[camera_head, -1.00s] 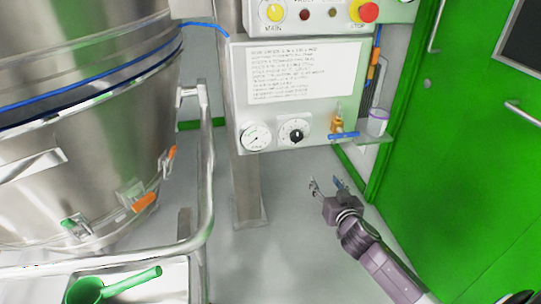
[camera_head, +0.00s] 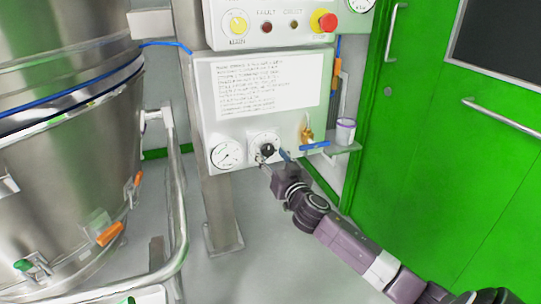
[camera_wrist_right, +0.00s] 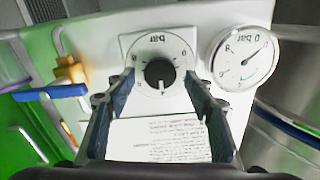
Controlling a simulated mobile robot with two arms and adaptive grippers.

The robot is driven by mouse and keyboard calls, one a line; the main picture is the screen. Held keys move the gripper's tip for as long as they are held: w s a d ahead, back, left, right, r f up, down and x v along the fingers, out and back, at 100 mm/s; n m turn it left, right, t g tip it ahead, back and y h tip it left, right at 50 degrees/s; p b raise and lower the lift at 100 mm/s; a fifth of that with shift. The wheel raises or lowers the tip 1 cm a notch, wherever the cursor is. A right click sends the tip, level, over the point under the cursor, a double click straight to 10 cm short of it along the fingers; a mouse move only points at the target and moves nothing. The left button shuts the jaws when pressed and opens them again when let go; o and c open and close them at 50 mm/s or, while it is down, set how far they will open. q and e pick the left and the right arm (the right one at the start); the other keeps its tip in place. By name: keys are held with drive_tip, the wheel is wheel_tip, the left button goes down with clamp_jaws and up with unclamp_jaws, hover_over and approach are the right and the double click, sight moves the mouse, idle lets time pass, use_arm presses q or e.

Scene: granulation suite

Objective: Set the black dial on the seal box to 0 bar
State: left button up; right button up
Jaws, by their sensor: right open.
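The seal box (camera_head: 207,112) is a pale panel on a steel post. Its black dial (camera_head: 267,149) sits on a white scale plate low on the front. In the right wrist view the black dial (camera_wrist_right: 159,73) appears upside down, its light mark seeming to point down towards a numeral like 4. My right gripper (camera_head: 272,160) is open in front of the dial. In the wrist view its fingers (camera_wrist_right: 159,80) appear on either side of the dial, with gaps; I cannot tell their exact depth. My left gripper is not in view.
A round gauge (camera_head: 227,155) is left of the dial. A brass valve with a blue lever (camera_head: 314,145) and a small cup on a shelf (camera_head: 343,149) are to the right. A steel vessel (camera_head: 65,170) and rail stand left, a green door (camera_head: 440,160) right.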

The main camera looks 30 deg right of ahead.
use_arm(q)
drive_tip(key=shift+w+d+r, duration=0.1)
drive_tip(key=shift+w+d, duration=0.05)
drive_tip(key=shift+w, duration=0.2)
use_arm(e)
drive_tip(key=shift+w+d, duration=0.1)
drive_tip(key=shift+w, duration=0.35)
